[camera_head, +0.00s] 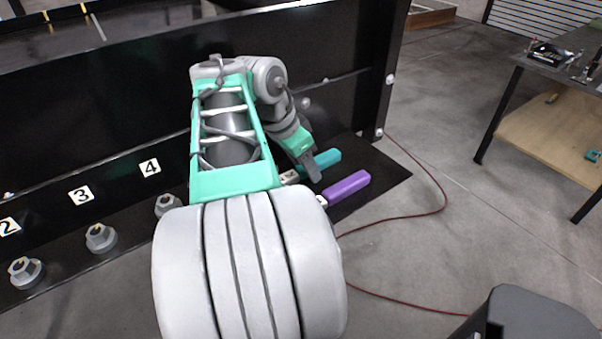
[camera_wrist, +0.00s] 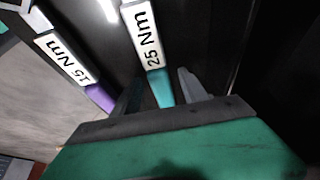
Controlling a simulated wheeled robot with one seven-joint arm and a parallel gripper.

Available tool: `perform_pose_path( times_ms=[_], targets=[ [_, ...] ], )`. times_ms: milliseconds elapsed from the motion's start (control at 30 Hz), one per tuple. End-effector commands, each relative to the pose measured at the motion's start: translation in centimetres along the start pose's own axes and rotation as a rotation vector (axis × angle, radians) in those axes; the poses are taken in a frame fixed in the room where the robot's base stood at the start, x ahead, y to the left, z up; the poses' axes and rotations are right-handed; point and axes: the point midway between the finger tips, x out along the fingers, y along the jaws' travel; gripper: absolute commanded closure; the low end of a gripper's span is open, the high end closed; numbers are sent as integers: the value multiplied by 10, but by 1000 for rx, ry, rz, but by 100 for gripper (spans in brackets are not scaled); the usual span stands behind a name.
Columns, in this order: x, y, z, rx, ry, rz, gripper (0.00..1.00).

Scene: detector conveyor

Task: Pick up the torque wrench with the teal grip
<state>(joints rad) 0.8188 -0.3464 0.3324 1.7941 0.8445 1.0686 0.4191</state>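The torque wrench with the teal grip (camera_head: 322,161) lies on the dark shelf, its grip towards the right. In the wrist view its white label reads 25 Nm (camera_wrist: 144,36), and its teal grip (camera_wrist: 162,90) runs down between my fingers. My gripper (camera_head: 309,167) is at this wrench, pointing down, and hides part of it. In the wrist view my gripper (camera_wrist: 160,92) has its fingers apart on either side of the teal grip, with gaps showing. Whether a finger touches it I cannot tell.
A second wrench with a purple grip (camera_head: 346,187) lies close beside it; its label reads 15 Nm (camera_wrist: 66,58). A dark upright panel stands behind. Hex nuts (camera_head: 101,237) by numbered labels line the shelf at left. A red cable (camera_head: 436,190) crosses the floor; a table (camera_head: 560,75) stands right.

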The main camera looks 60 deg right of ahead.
Motion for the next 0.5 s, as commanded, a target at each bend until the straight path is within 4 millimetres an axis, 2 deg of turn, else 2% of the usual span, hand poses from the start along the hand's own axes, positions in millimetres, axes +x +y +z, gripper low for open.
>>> perform_pose_path(
  times_ms=[67,500],
  targets=[
    [0,0,0,0,0,0,56],
    [0,0,0,0,0,0,92]
  ],
)
